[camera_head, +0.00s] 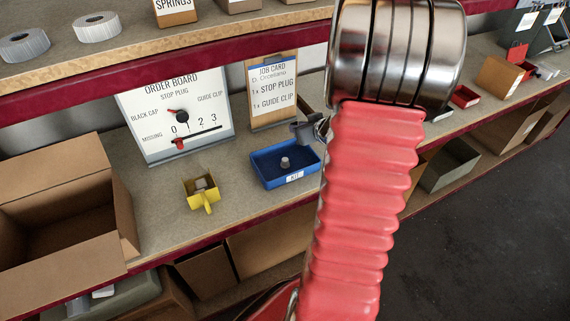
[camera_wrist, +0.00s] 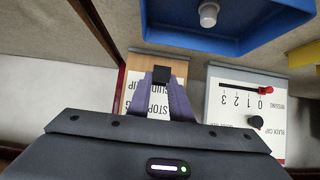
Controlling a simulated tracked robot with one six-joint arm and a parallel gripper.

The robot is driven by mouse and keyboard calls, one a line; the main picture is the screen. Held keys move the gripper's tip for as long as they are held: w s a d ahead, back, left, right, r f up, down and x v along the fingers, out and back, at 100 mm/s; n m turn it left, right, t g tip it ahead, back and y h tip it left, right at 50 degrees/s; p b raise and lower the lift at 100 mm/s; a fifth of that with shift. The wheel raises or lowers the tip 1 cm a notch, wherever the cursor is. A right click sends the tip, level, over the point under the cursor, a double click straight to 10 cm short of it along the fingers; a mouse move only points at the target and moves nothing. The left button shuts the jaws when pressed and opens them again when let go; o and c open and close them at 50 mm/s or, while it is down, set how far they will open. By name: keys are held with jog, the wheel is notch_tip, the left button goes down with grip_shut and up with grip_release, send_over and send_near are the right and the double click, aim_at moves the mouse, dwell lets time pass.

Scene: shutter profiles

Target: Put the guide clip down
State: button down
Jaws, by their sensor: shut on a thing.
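My gripper (camera_wrist: 163,88) is shut on a small black piece, the guide clip (camera_wrist: 162,75), at its fingertips in the wrist view. In the head view my gripper (camera_head: 304,130) shows only partly beside my red arm, just above the back right of the blue kit tray (camera_head: 262,177). I cannot make out the clip clearly there. A pale round plug (camera_head: 285,163) stands inside the tray; it also shows in the wrist view (camera_wrist: 208,14). The blue tray wall (camera_wrist: 225,45) lies above the fingertips in the wrist picture, apart from the clip.
The job card (camera_head: 272,92) and order board (camera_head: 176,115) stand behind the tray. A yellow scoop-shaped holder (camera_head: 201,193) with a small piece sits left of it. An open cardboard box (camera_head: 60,200) is at far left. My arm hides the bench to the right.

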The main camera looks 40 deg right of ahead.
send_over(298, 157)
jog(key=shift+f, duration=2.9)
jog(key=shift+d+f, duration=0.1)
jog(key=shift+f, duration=1.95)
jog(key=shift+f, duration=0.1)
jog(key=c, duration=1.9)
grip_release()
jog(key=shift+o, duration=0.2)
